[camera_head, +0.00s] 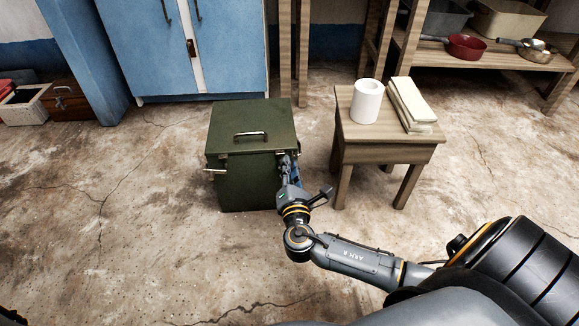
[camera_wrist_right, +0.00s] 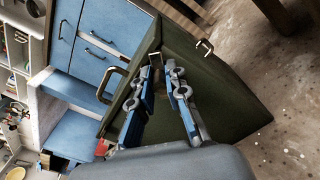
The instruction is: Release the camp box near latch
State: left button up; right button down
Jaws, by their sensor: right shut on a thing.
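The camp box (camera_head: 235,186) is a dark green box on the floor with its lid down. A metal handle (camera_head: 251,134) is on the lid, and a pale latch (camera_head: 214,171) sticks out at the left side. My right gripper (camera_head: 287,163) is at the box's right side, just below the lid edge. In the right wrist view its fingers (camera_wrist_right: 164,70) reach the lid seam and are shut on a small metal latch (camera_wrist_right: 155,59), which they partly hide. Another metal piece (camera_wrist_right: 205,47) stands out farther along the box. My left gripper is not in view.
A wooden stool (camera_head: 385,150) with a white roll (camera_head: 366,101) and folded cloths (camera_head: 409,101) stands close right of my right gripper. A blue cabinet (camera_head: 190,50) and wooden shelves (camera_head: 480,62) are behind. The floor (camera_head: 110,230) at front left is clear.

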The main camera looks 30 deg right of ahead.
jog(key=shift+s+d+f+m, duration=0.2)
jog(key=shift+d+f+m, duration=0.2)
jog(key=shift+m, duration=0.1)
jog(key=shift+s+d+f+m+b, duration=0.1)
jog(key=shift+f+m+b, duration=0.2)
jog(key=shift+m, duration=0.55)
jog(key=shift+d+f+m+b, duration=0.15)
jog(key=shift+m+b, duration=0.25)
jog(key=shift+m, duration=0.4)
jog(key=shift+s+d+f+m+b, duration=0.1)
jog(key=shift+f+m+b, duration=0.2)
jog(key=shift+m, duration=0.55)
jog(key=shift+r, duration=0.1)
jog(key=shift+a, duration=0.1)
jog(key=c, duration=1.4)
grip_release()
jog(key=shift+o, duration=0.2)
jog(key=shift+w, duration=0.1)
jog(key=shift+r, duration=0.1)
